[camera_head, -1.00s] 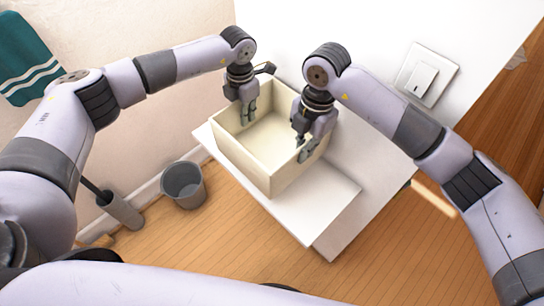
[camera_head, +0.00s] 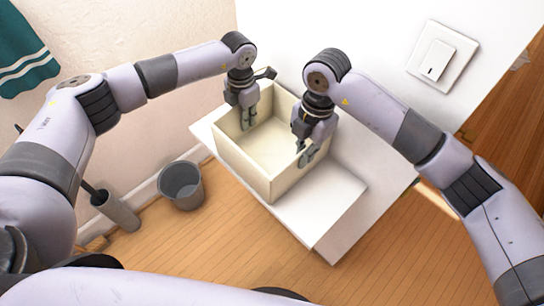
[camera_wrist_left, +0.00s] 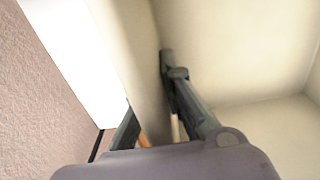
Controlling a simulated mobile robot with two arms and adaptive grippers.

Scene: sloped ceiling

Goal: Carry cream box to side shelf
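The cream box (camera_head: 243,160) is open-topped and empty, and sits upright over a white shelf-like surface (camera_head: 335,190). I cannot tell whether its base touches that surface. My left gripper (camera_head: 249,118) is at the box's far-left wall. In the left wrist view, my left gripper's fingers (camera_wrist_left: 155,115) straddle the cream wall, one inside the box (camera_wrist_left: 235,45) and one outside. My right gripper (camera_head: 306,154) points down at the opposite wall, its fingers around the rim. Both look shut on the box. The outer fingers are partly hidden.
A grey bucket (camera_head: 182,186) stands on the wooden floor (camera_head: 230,240) left of the white surface. A grey brush holder (camera_head: 118,210) stands by the wall. A teal towel (camera_head: 22,55) hangs at upper left. A light switch (camera_head: 441,57) is on the white wall behind.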

